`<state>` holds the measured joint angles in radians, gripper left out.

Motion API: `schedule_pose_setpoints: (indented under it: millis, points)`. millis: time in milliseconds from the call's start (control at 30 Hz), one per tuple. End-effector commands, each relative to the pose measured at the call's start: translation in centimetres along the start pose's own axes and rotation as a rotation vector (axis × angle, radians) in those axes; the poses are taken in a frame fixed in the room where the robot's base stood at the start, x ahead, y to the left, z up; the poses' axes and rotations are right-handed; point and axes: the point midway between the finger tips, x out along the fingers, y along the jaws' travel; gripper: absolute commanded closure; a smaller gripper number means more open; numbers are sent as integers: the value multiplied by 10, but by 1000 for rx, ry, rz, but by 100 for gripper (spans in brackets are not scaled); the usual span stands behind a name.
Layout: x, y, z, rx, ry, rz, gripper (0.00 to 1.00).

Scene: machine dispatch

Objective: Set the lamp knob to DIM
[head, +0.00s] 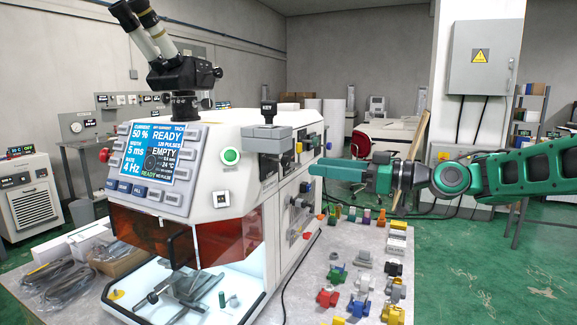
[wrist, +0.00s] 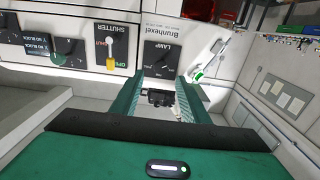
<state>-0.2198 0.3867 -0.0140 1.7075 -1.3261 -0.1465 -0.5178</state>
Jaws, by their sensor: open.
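The lamp control, a dark plate marked LAMP (wrist: 160,55), is on the white machine's side panel in the wrist view, seen upside down. Its knob is dark on dark, and I cannot read its setting. My gripper (wrist: 163,77) is open, its two green fingers pointing at the panel just by the plate's edge. A small black part (wrist: 160,98) shows between the fingers; I cannot tell what it is. In the head view my gripper (head: 313,170) is close to the right side of the machine (head: 232,184); contact cannot be told.
The SHUTTER switch (wrist: 110,52) and other dark control plates (wrist: 60,50) sit beside the lamp plate. Several colored parts lie on the table (head: 310,290) below my arm. A grey cabinet (head: 482,58) stands behind.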

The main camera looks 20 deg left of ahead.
Motion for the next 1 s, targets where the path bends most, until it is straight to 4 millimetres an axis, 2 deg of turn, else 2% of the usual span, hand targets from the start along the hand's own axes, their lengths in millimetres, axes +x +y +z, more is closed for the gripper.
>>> schedule_pose_setpoints:
  millis: [600, 800, 1000]
  points:
    - [92, -1, 0, -1, 0, -2, 59]
    - [104, -1, 0, 0, -1, -1, 59]
    - [105, 0, 0, 0, -1, 0, 59]
